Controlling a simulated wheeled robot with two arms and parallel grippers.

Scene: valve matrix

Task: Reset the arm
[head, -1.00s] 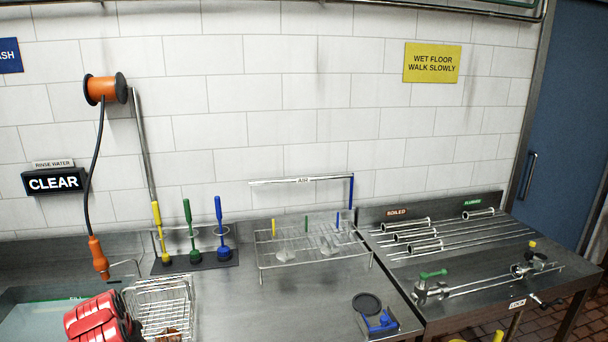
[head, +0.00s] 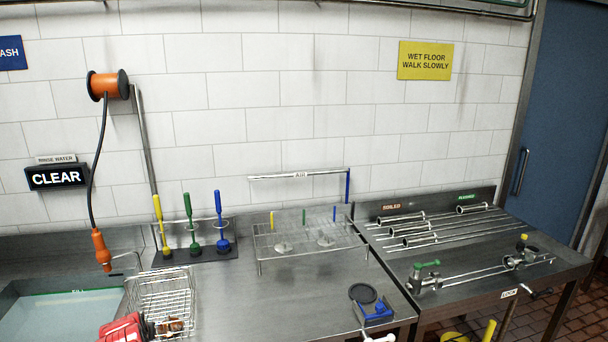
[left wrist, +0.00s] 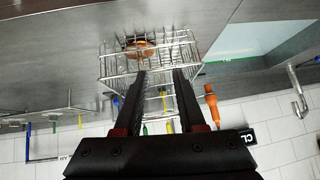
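My left gripper (left wrist: 160,76) is open in the left wrist view, with its two dark fingers apart and nothing seen between them. The fingers overlap the wire basket (left wrist: 186,54) in that view; I cannot tell how far above it they are. In the head view a red part of my left arm (head: 122,328) shows at the bottom left, at the front of the wire basket (head: 165,277). An orange-brown piece (left wrist: 140,47) lies in the basket.
A sink (head: 65,312) lies left of the basket. An orange spray handle (head: 101,249) hangs over it. Brushes (head: 189,207) stand behind. A wire rack (head: 310,241) and a blue fixture (head: 379,310) stand rightward. The steel counter (head: 285,300) between is clear.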

